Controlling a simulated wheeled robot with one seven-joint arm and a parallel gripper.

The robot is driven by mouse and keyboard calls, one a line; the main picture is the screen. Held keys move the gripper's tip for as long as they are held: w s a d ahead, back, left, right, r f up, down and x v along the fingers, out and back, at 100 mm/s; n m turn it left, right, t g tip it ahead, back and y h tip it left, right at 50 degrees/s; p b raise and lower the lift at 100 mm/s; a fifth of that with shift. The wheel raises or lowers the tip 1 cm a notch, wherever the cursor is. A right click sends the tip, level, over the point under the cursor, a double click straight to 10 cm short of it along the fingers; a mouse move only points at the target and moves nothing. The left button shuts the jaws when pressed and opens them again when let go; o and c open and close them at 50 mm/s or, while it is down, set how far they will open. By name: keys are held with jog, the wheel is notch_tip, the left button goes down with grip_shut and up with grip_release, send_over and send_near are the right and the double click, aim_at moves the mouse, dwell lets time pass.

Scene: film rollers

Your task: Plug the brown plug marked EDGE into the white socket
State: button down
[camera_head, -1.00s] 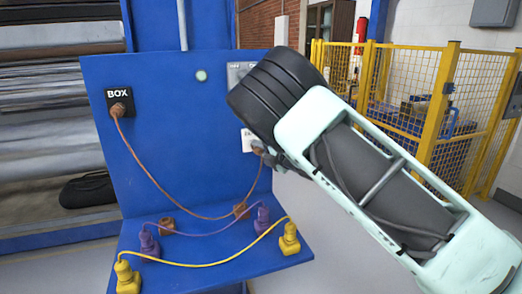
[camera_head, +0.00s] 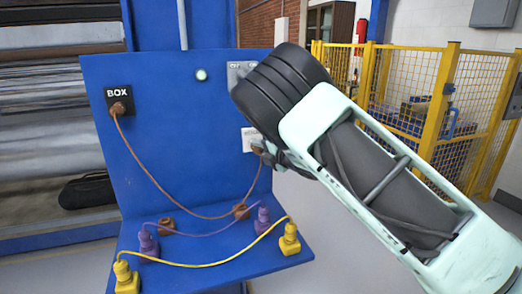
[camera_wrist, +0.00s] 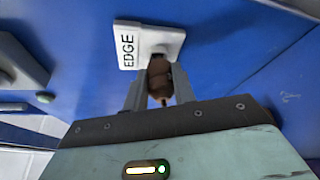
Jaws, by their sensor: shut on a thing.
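The white socket (camera_head: 249,137) is on the blue upright panel, partly hidden behind my gripper; the wrist view shows its white plate (camera_wrist: 168,40) with an EDGE label (camera_wrist: 126,47). My gripper (camera_wrist: 160,88) is shut on the brown plug (camera_wrist: 159,72), which is right at the socket face. I cannot tell how deep the plug sits. In the head view the held plug (camera_head: 257,150) and gripper tips (camera_head: 267,156) are at the socket's lower edge. A brown cord runs from there down to the shelf and up to a brown plug (camera_head: 118,107) in the black BOX socket (camera_head: 119,94).
The blue shelf (camera_head: 205,270) holds yellow plugs (camera_head: 289,240), purple plugs (camera_head: 148,243) and brown pieces (camera_head: 167,226) with cords. A grey plate (camera_head: 238,72) is above the white socket, partly behind my arm. A yellow mesh fence (camera_head: 415,90) stands behind at right.

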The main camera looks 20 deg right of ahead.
jog(key=shift+w, duration=0.4)
jog(key=c, duration=1.1)
grip_release()
jog(key=shift+o, duration=0.2)
jog(key=b+v, duration=0.3)
jog(key=v, duration=1.4)
jog(key=shift+r, duration=0.15)
jog(key=s+a+f+m+g+h, duration=0.3)
jog(key=s+a+f+m+g, duration=0.4)
jog(key=a+m, duration=0.45)
jog(key=s+a+r+m+g+h, duration=0.1)
jog(key=s+a+m+g, duration=0.1)
jog(key=s, duration=1.2)
jog(key=s+a+r+m+g+h+p, duration=0.1)
jog(key=s+a+m+g, duration=0.2)
jog(key=s, duration=1.1)
jog(key=m+g, duration=0.2)
jog(key=g, duration=0.1)
jog(key=shift+a, duration=0.3)
